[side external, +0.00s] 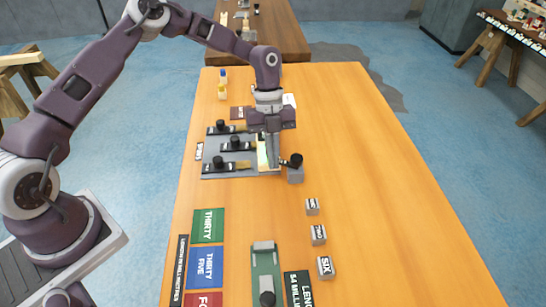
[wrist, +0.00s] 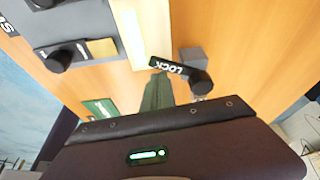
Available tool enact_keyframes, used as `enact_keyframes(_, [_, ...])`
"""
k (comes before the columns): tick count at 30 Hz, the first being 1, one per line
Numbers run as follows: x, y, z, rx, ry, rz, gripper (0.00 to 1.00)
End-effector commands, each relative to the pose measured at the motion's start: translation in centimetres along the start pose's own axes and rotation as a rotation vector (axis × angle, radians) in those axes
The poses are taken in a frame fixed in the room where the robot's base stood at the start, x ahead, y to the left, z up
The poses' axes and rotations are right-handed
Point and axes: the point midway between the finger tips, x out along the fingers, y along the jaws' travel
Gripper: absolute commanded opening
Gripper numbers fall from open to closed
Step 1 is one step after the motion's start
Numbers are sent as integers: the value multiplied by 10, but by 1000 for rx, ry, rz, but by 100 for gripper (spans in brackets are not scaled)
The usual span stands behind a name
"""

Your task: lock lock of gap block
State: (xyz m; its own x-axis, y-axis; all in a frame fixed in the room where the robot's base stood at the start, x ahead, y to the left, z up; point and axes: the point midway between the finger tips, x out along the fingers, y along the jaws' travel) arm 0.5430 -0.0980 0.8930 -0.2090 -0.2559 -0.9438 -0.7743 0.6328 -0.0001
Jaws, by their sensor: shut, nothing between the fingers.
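The lock is a black lever marked LOCK (wrist: 178,68) with a round black knob (wrist: 201,82), mounted on a small grey block (wrist: 192,56). In the side view the knob (side external: 296,160) and grey block (side external: 295,175) stand at the right end of a grey fixture plate (side external: 214,172). A pale cream strip (wrist: 128,30) lies left of the lever in the wrist view. My gripper (side external: 269,152) points down over the right part of the fixture. Its shut, empty fingers (wrist: 158,82) show close to the lever's left end; I cannot tell whether they touch it.
Several black-knobbed sliders (side external: 236,144) sit on the plate. Three small word cubes (side external: 318,235) stand nearer the camera on the right. Coloured number cards (side external: 207,226) and a green gauge (side external: 265,275) lie in front. The table's right side (side external: 390,190) is clear.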

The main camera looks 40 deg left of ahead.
Motion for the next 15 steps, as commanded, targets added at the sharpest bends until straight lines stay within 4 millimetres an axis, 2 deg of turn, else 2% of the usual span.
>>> enact_keyframes(8, [1, 2, -2, 0, -1, 0, 0])
enact_keyframes(14, [11, 24, -33, 4, 1, 4, 0])
enact_keyframes(15, [1, 20, -32, 0, -5, -3, 0])
